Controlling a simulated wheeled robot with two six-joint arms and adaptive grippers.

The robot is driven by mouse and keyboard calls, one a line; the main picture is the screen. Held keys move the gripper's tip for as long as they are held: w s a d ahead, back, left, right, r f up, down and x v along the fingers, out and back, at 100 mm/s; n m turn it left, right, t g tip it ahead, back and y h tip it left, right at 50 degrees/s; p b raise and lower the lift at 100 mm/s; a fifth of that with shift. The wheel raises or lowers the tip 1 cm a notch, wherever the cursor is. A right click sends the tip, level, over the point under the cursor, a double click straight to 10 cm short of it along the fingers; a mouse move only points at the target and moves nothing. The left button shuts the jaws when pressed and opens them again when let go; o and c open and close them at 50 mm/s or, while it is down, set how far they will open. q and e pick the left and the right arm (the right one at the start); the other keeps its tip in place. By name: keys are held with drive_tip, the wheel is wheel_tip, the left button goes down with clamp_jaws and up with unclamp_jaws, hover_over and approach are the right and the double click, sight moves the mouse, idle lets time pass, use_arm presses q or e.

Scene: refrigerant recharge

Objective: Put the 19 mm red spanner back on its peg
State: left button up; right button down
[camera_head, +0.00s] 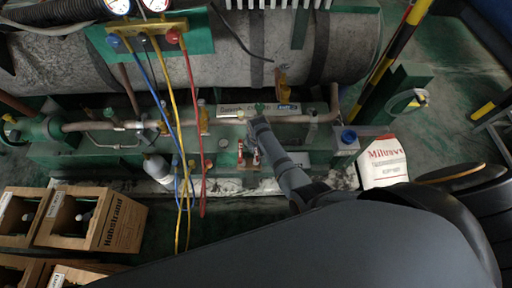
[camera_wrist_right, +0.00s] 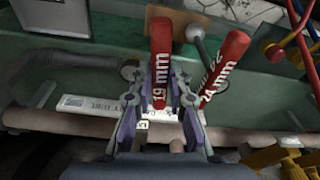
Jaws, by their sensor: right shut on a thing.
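The red spanner marked 19 mm (camera_wrist_right: 161,60) stands between the fingers of my right gripper (camera_wrist_right: 163,92) in the right wrist view, and the gripper is shut on it. In the head view the right gripper (camera_head: 256,132) is over the green bench by the pipe. The red spanner there (camera_head: 256,157) shows small beside its tip. A second red spanner, marked 24 mm (camera_wrist_right: 226,66), leans close by on the right in the wrist view. I cannot make out the peg; the gripper and spanners hide that area. My left gripper is not in view.
A pale label strip (camera_wrist_right: 88,105) lies along the bench. Red, yellow and blue hoses (camera_head: 182,125) hang left of the gripper in the head view. A white Milnovs-like labelled container (camera_head: 383,163) stands right, and cardboard boxes (camera_head: 118,222) stand lower left.

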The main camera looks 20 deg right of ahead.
drive_tip(key=shift+f, duration=0.25)
drive_tip(key=c, duration=1.2)
unclamp_jaws()
drive_tip(key=r, duration=0.4)
drive_tip(key=s+r, duration=0.1)
drive_tip(key=r, duration=0.1)
drive_tip(key=shift+r, duration=0.25)
drive_tip(key=shift+s+r, duration=0.1)
drive_tip(key=shift+r, duration=0.3)
